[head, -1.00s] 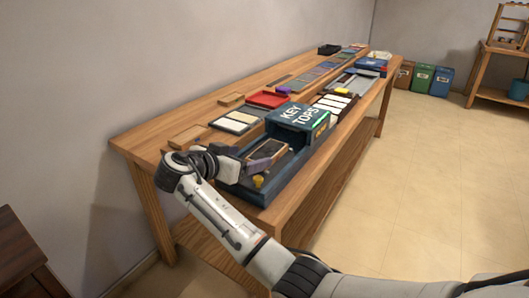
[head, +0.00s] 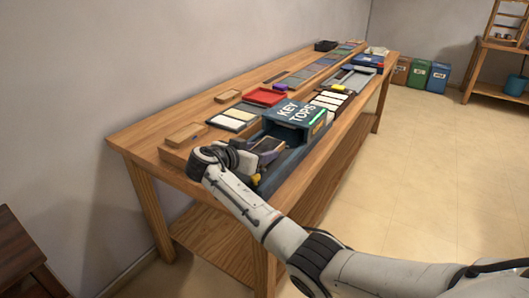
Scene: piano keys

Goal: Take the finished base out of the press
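The press is a dark blue unit with a hood (head: 297,113) lettered KEY TOPS and a green strip on its front edge. It stands near the front edge of the wooden bench. My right gripper (head: 268,152) is low over the press's near bed, just in front of the hood. A small brown piece, perhaps the base (head: 269,143), shows at the fingers. My wrist and fingers hide most of it, so I cannot tell whether it is gripped. My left gripper is not in view.
Left of the press lie a tray of cream key tops (head: 232,120), a red tray (head: 266,97) and wooden blocks (head: 185,133). A rack of white keys (head: 327,103) stands beyond the hood. The floor to the right (head: 430,170) is clear.

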